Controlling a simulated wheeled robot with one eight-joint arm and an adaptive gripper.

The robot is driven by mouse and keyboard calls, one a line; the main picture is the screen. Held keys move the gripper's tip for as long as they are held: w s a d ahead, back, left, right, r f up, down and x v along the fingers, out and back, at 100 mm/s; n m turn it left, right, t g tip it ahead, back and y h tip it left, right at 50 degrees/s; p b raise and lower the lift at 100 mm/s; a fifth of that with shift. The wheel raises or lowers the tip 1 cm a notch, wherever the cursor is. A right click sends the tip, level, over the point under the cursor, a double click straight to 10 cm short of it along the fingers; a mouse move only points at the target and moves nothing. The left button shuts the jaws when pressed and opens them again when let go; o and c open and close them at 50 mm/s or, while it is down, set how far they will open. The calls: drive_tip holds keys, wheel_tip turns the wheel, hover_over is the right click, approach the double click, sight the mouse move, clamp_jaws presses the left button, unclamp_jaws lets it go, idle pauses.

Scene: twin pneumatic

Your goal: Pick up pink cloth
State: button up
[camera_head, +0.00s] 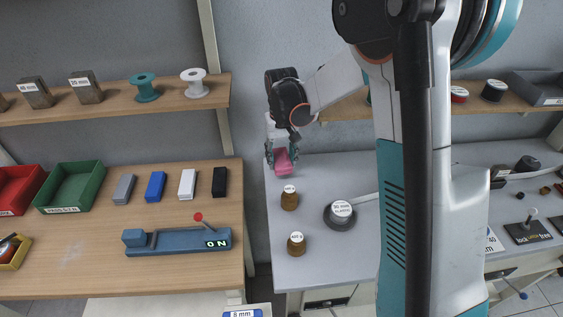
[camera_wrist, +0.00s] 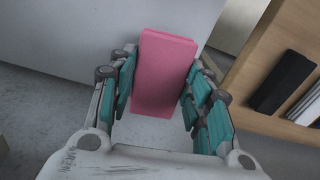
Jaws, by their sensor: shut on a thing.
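The pink cloth (camera_wrist: 163,75) is a folded, flat-sided pink block between my gripper's teal-padded fingers in the wrist view. In the head view the pink cloth (camera_head: 284,161) is at the fingertips, over the back left part of the grey table (camera_head: 330,240). My gripper (camera_head: 282,157) points down there, shut on the cloth. In the wrist view my gripper (camera_wrist: 160,95) has one finger on each side of it. I cannot tell from the views how far the cloth is above the table.
Brown weights (camera_head: 289,201) and (camera_head: 297,244) and a dark round weight (camera_head: 340,216) stand on the grey table. A wooden table (camera_head: 75,262) at left holds several coloured blocks, a blue switch device (camera_head: 177,242) and a green bin (camera_head: 75,187). A wooden shelf (camera_head: 115,105) is above.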

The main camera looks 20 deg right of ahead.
sight(282, 159)
wheel_tip(282, 159, up, 16)
drive_tip(key=p, duration=0.4)
